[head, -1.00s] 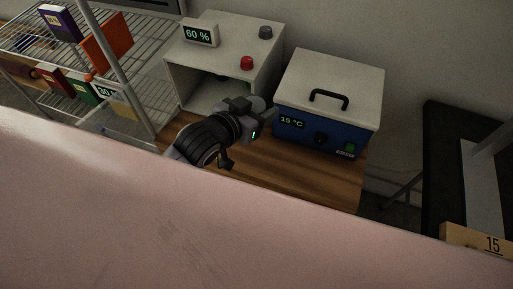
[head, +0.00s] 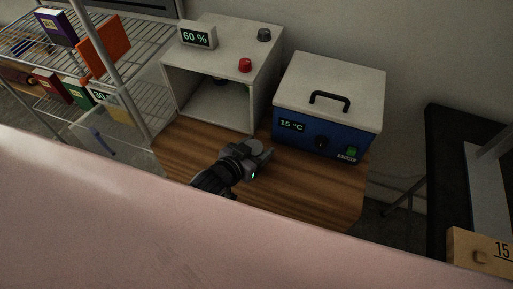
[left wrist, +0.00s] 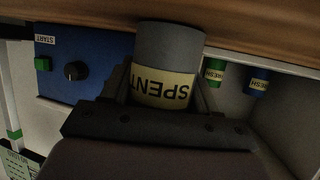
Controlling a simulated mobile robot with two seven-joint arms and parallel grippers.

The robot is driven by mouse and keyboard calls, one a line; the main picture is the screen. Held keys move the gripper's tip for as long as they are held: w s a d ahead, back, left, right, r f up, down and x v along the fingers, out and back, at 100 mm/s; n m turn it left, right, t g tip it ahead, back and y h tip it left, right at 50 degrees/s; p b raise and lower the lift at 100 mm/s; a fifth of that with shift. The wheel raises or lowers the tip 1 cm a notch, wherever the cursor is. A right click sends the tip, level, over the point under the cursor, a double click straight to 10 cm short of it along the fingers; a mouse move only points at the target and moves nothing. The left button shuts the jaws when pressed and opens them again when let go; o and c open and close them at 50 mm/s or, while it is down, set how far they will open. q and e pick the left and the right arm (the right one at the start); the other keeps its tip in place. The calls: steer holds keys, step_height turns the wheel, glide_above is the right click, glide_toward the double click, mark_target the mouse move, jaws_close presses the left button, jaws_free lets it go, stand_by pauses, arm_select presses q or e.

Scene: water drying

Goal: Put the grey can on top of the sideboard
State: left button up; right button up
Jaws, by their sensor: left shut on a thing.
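The grey can (left wrist: 170,42) with a cream SPENT label shows in the left wrist view, between the fingers of my left gripper (left wrist: 165,88). The picture there is upside down. In the head view my left gripper (head: 262,153) is over the wooden top of the sideboard (head: 305,190), in front of the open white cabinet. It is shut on the can. The can is not clearly seen in the head view, and I cannot tell whether it touches the wood. My right gripper is not in view.
The white cabinet (head: 265,90) with a 60 % display stands at the back left of the top. The blue box (head: 300,140) stands right of it. Two cans, green-marked (left wrist: 215,72) and blue-marked (left wrist: 257,82), show in the wrist view. The front right wood is clear.

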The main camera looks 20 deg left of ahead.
arm_select(q)
steer(key=shift+f, duration=0.15)
steer(key=o, duration=1.1)
steer(key=shift+s+r, duration=0.1)
steer(key=shift+r, duration=0.1)
steer(key=p+v, duration=0.1)
steer(key=v, duration=1.1)
steer(key=s+a+f+g, duration=0.1)
steer(key=s+f, duration=0.1)
steer(key=s+a+f+y, duration=0.1)
steer(key=s+f, duration=0.1)
steer(key=s+a+f+n+g, duration=0.1)
steer(key=s+f, duration=0.1)
steer(key=f, duration=0.1)
steer(key=shift+s+a+g+y, duration=0.1)
steer(key=shift+s+g+y, duration=0.2)
steer(key=shift+s+y, duration=0.1)
